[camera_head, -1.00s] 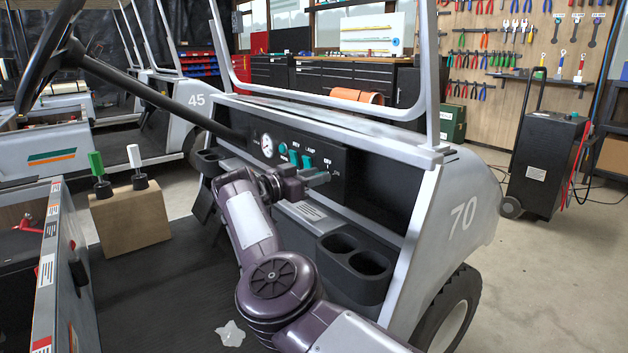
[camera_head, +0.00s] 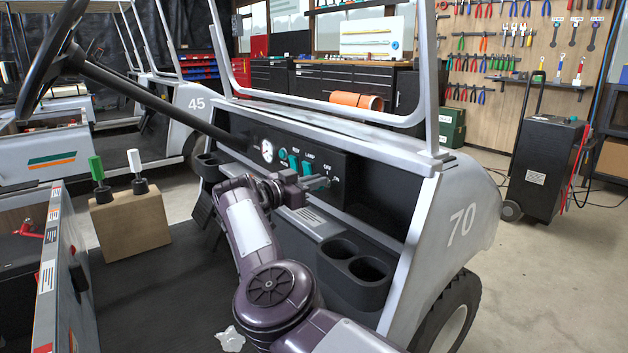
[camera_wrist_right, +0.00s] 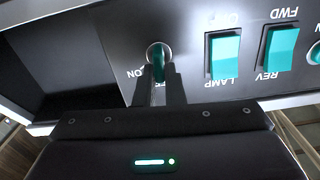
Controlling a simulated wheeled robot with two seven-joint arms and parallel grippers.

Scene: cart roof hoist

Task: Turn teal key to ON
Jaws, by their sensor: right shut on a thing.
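The teal key (camera_wrist_right: 158,66) sits in a round metal lock on the dark dash panel (camera_head: 305,160) of cart 70. In the right wrist view, which shows the panel upside down, the key's flat grip stands nearly upright in the picture. My right gripper (camera_wrist_right: 158,88) is shut on it, one finger on each side. The ON label (camera_wrist_right: 133,73) is left of the key, and my finger partly covers the other label. In the head view my right gripper (camera_head: 320,183) reaches the panel's right part and hides most of the key. My left gripper is not in view.
Beside the key are the teal LAMP switch (camera_wrist_right: 224,56) and the teal REV/FWD switch (camera_wrist_right: 281,46). A black cup holder (camera_head: 368,270) lies below the panel.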

